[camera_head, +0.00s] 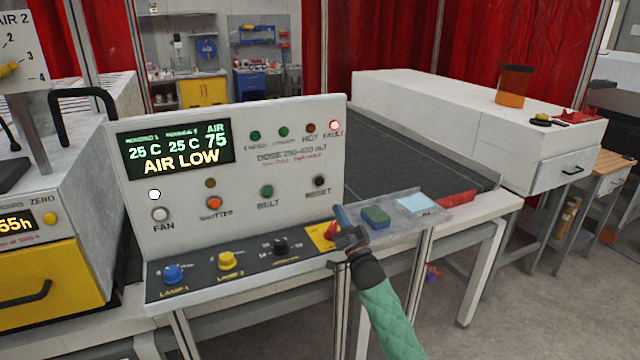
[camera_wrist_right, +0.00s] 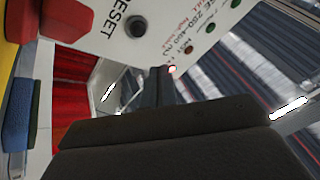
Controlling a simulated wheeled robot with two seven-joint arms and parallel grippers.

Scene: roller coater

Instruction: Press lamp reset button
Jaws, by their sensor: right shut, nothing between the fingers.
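The black reset button (camera_head: 319,181) sits at the right of the upright control panel (camera_head: 215,215), above a partly hidden RESET label. In the right wrist view the button (camera_wrist_right: 135,26) shows near the top, with its RESET label beside it. My right gripper (camera_head: 342,216) is shut and empty, in front of the panel's lower right corner. It appears below and right of the button, apart from it. It partly covers the red knob (camera_head: 330,231) on its yellow plate. My left gripper is not in view.
The fault lamp (camera_head: 334,125) glows red and the display (camera_head: 176,150) reads AIR LOW. Lamp knobs (camera_head: 173,273) line the lower ledge. A green-and-blue block (camera_head: 376,216) and blue notes (camera_head: 416,203) lie right of my gripper. The dark conveyor belt (camera_head: 400,165) runs behind.

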